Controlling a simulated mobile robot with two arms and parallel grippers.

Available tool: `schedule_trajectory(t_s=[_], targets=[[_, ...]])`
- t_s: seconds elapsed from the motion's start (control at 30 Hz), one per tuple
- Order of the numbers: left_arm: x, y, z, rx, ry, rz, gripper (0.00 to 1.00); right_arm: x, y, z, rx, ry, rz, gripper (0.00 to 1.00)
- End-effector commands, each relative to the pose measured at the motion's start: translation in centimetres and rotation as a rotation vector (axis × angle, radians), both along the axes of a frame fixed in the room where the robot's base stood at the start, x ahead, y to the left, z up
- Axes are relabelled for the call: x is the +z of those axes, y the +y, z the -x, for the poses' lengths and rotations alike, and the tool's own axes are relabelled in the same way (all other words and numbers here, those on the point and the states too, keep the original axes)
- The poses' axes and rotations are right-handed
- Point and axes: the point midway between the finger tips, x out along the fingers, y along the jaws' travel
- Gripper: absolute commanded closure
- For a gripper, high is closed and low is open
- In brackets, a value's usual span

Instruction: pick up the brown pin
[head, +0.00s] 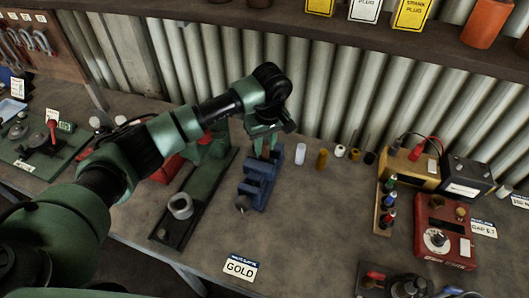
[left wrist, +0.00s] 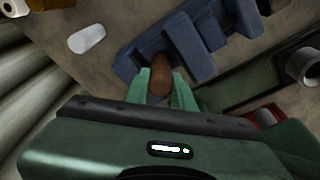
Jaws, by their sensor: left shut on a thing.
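The brown pin (left wrist: 160,72) shows between the green fingertips of my left gripper (left wrist: 161,88) in the left wrist view. In the head view my left gripper (head: 264,145) points down over the blue block-like fixture (head: 257,187), and a bit of the pin (head: 265,152) shows between the fingers. The gripper is shut on the pin. The blue fixture also shows right behind the pin in the left wrist view (left wrist: 205,50). I cannot tell whether the pin still touches the fixture. My right gripper is not in view.
A white cylinder (head: 300,154) and an orange-brown cylinder (head: 322,159) stand right of the fixture. A dark green rail tool (head: 205,195) lies left of it. Red and yellow boxes stand at the right. The middle bench is clear.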

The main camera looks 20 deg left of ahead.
Motion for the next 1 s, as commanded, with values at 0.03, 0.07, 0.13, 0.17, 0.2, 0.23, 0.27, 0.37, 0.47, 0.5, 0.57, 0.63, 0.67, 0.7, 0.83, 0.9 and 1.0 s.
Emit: schedule_trajectory(t_s=[0.03, 0.07, 0.13, 0.17, 0.2, 0.23, 0.27, 0.37, 0.47, 0.5, 0.57, 0.63, 0.67, 0.7, 0.83, 0.9, 1.0], targets=[[0.1, 0.0, 0.0, 0.0, -0.001, 0.0, 1.0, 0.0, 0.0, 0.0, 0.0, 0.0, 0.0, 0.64], [0.1, 0.0, 0.0, 0.0, -0.001, 0.0, 1.0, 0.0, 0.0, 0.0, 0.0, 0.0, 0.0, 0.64], [0.1, 0.0, 0.0, 0.0, -0.001, 0.0, 1.0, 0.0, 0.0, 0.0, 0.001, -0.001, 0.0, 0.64], [0.1, 0.0, 0.0, 0.0, -0.001, 0.0, 1.0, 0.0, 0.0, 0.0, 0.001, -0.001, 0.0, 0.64], [0.1, 0.0, 0.0, 0.0, -0.001, 0.0, 1.0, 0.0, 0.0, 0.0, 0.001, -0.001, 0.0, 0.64], [0.1, 0.0, 0.0, 0.0, -0.001, 0.0, 1.0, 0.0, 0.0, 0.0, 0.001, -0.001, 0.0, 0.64], [0.2, 0.0, -0.1, 0.001, -0.004, 0.001, 1.0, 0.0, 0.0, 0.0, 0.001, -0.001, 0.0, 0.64], [0.2, 0.0, -0.1, 0.001, -0.004, 0.001, 1.0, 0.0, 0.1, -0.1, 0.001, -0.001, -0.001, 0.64], [0.2, 0.0, -0.1, 0.0, -0.003, 0.001, 1.0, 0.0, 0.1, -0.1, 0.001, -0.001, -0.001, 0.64], [0.2, 0.0, -0.1, 0.0, -0.003, 0.001, 1.0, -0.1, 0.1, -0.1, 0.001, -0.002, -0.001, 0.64], [0.2, 0.0, 0.0, -0.001, -0.005, 0.001, 1.0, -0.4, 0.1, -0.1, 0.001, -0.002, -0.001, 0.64], [0.3, 0.0, 0.0, -0.002, -0.005, 0.001, 1.0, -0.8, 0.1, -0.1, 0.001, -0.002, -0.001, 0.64], [0.4, 0.0, 0.1, -0.002, -0.005, 0.001, 1.0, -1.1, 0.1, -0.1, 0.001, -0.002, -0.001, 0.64], [0.5, 0.0, 0.2, -0.002, -0.006, 0.001, 1.0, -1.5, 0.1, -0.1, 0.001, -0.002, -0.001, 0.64], [2.4, 0.0, 0.2, -0.001, -0.008, 0.002, 1.0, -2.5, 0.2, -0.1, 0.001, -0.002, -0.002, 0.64], [3.6, 0.0, 0.2, -0.001, -0.009, 0.001, 1.0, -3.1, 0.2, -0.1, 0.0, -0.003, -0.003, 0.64], [5.3, 0.0, 0.2, 0.0, -0.009, 0.0, 1.0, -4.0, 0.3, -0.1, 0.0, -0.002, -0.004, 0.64]])
